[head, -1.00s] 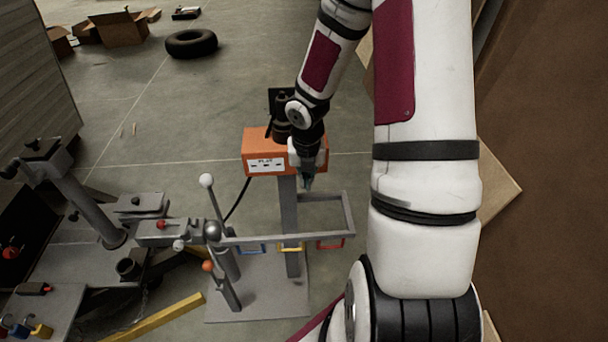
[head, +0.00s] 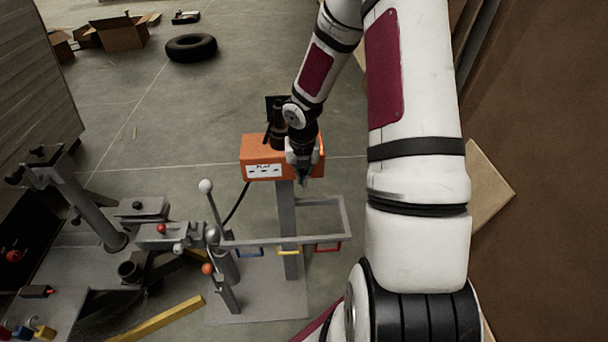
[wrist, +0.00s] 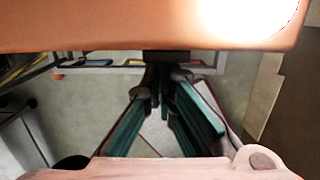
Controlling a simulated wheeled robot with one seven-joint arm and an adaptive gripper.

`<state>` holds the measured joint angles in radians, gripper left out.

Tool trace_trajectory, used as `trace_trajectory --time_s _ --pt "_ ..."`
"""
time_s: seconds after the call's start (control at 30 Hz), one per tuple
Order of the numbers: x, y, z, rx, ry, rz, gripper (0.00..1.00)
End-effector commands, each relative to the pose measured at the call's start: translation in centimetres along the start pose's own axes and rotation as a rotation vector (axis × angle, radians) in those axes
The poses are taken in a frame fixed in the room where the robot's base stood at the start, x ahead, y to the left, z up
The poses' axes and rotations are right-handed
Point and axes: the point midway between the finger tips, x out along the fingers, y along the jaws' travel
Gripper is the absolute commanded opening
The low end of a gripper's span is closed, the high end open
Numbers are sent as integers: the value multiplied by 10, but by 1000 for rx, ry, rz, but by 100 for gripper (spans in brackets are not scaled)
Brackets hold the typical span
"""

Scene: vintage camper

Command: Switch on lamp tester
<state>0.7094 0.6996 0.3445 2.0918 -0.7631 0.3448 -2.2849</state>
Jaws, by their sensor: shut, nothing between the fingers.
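The lamp tester appears to be the orange box (head: 256,147) on a grey post in the head view, with a white label (head: 264,171) on its front; no switch can be made out. In the wrist view its orange surface (wrist: 120,25) fills the top, with a bright white glow at the upper right. My gripper (head: 303,182) is shut and empty at the box's front right corner, pointing down. In the wrist view my gripper (wrist: 160,95) has its green fingers just under the box edge. I cannot tell whether it touches the box.
A grey frame (head: 348,222) with blue, yellow and red handles sits below the box. Levers with ball knobs (head: 205,186) stand to its left, beside a metal workbench (head: 75,240). A brown panel (head: 540,200) stands at the right. A tyre (head: 191,47) and cartons lie far back on open floor.

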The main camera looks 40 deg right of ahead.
Motion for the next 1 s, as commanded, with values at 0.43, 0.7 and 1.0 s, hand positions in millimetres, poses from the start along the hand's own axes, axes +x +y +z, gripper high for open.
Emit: trace_trajectory --time_s 0.43,0.7,1.0 --pt "-6 0 1 0 0 -1 0" --pt "-14 0 2 0 1 0 0" --pt "-14 0 2 0 0 0 0"
